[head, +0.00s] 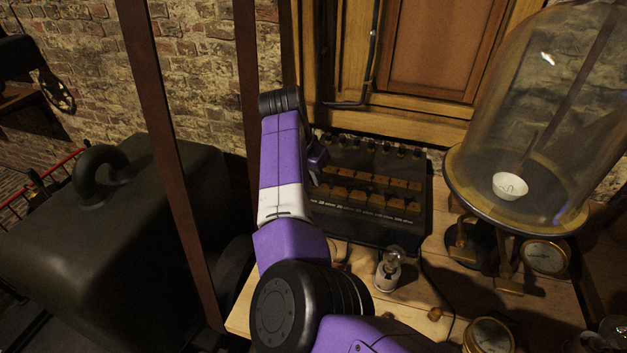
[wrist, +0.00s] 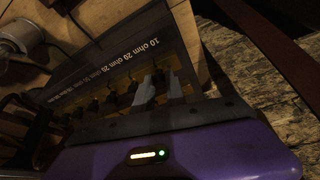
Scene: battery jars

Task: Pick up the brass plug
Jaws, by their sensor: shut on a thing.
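A dark resistance box (head: 375,235) with rows of brass blocks stands on the wooden bench, and its "10 ohm, 20 ohm" labels show in the wrist view (wrist: 125,62). My gripper (wrist: 161,88) is at the 10 ohm end of the box, its two pale fingers close together and shut on a small brass plug (wrist: 161,78). The plug is mostly hidden between the fingers, and I cannot tell whether it is still seated. In the head view my arm hides the fingertips at the box's left end.
A glass bell jar (head: 540,110) with a white cup inside stands on a round stand at the right. A small bulb in a holder (head: 390,270) stands in front of the box. Brass dials (head: 546,257) and a cable lie at the right. A dark green case (head: 110,240) is at the left.

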